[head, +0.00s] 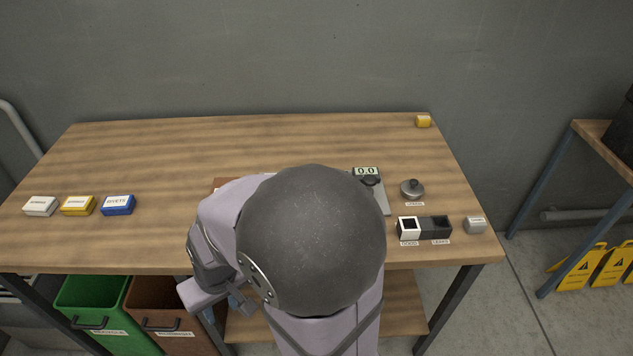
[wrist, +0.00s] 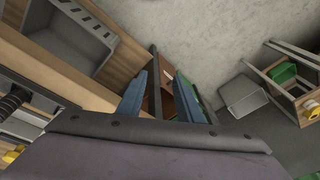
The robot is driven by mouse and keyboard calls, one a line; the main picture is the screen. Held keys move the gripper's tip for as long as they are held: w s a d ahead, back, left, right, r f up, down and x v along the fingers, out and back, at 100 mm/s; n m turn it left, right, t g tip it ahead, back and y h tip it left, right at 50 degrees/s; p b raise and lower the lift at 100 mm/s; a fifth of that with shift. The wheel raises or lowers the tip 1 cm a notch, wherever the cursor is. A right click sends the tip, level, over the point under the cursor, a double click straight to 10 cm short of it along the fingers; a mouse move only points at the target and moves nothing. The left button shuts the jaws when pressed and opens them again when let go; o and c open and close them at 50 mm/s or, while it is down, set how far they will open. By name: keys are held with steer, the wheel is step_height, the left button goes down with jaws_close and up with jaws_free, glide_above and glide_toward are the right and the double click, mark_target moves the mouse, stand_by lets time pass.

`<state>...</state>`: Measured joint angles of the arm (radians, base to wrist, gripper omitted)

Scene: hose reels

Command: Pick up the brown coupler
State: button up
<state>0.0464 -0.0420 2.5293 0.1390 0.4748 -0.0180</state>
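I cannot make out a brown coupler in either view; my arm hides the middle front of the table in the head view. A reddish-brown flat edge (head: 222,183) shows behind my arm, mostly covered by it. My gripper shows in the wrist view (wrist: 160,85) as two blue fingers standing apart, with nothing held between them. It points down past the table edge toward the floor and bins.
White (head: 40,206), yellow (head: 78,205) and blue (head: 118,204) boxes sit at the table's left. At right are a scale display (head: 366,171), metal weight (head: 412,189), two-part holder (head: 425,228) and grey piece (head: 475,225). Green (head: 95,310) and brown (head: 165,312) bins stand below.

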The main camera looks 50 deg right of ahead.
steer(key=w+d+r+m+t+h+p, duration=0.45)
steer(key=w+d+r+m+p, duration=0.3)
steer(key=w+d, duration=0.6)
steer(key=s+d+m+g+h+p, duration=0.1)
steer(key=s+d+m+h, duration=0.1)
steer(key=d, duration=0.8)
steer(key=s+d+m+h, duration=0.2)
steer(key=s+d+h, duration=0.2)
steer(key=d, duration=0.6)
steer(key=h, duration=0.2)
steer(key=shift+s+d+r+g+h+p, duration=0.15)
steer(key=shift+s+r+g+h+p, duration=0.05)
steer(key=shift+r+g+h+p, duration=0.2)
steer(key=shift+m, duration=0.25)
steer(key=shift+p+x, duration=1.5)
steer(key=shift+x, duration=1.1)
